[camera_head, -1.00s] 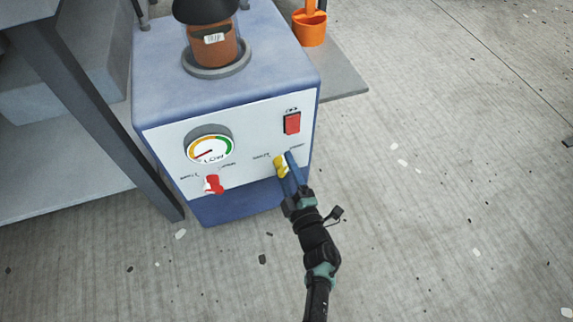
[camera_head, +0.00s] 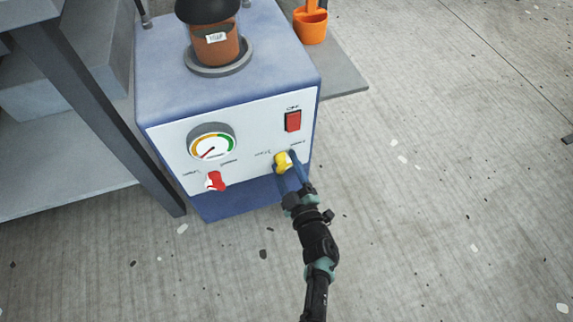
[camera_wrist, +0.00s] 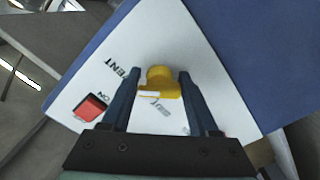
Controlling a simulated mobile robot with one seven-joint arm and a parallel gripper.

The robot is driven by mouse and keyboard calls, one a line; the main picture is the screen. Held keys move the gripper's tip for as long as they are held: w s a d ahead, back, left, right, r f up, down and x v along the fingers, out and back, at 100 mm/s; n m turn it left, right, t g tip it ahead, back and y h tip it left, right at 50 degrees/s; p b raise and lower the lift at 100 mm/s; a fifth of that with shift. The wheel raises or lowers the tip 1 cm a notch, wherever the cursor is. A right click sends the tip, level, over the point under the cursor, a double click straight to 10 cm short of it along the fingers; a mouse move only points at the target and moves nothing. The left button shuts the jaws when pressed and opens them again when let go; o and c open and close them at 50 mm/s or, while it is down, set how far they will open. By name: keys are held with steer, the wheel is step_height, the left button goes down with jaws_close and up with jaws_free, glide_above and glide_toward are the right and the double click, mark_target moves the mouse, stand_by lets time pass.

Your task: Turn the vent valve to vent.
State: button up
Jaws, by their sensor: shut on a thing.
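The vent valve is a yellow knob (camera_head: 283,161) low on the right of the white front panel (camera_head: 247,137); it also shows in the wrist view (camera_wrist: 160,82). My gripper (camera_head: 287,171) has its blue fingers on either side of the knob and is shut on it. In the wrist view, the word VENT (camera_wrist: 121,76) is left of the knob and SHUT (camera_wrist: 163,112) is below it. A white mark shows on the knob's near left side. I cannot tell exactly which label the knob points to.
A red switch (camera_head: 293,121) is above the yellow knob. A brown labelled pot (camera_head: 215,47) stands on the blue box. A dark table leg (camera_head: 100,110) is left.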

steer(key=o, duration=1.4)
steer(key=p+v, duration=0.5)
steer(key=v, duration=0.8)
steer(key=shift+r, duration=0.1)
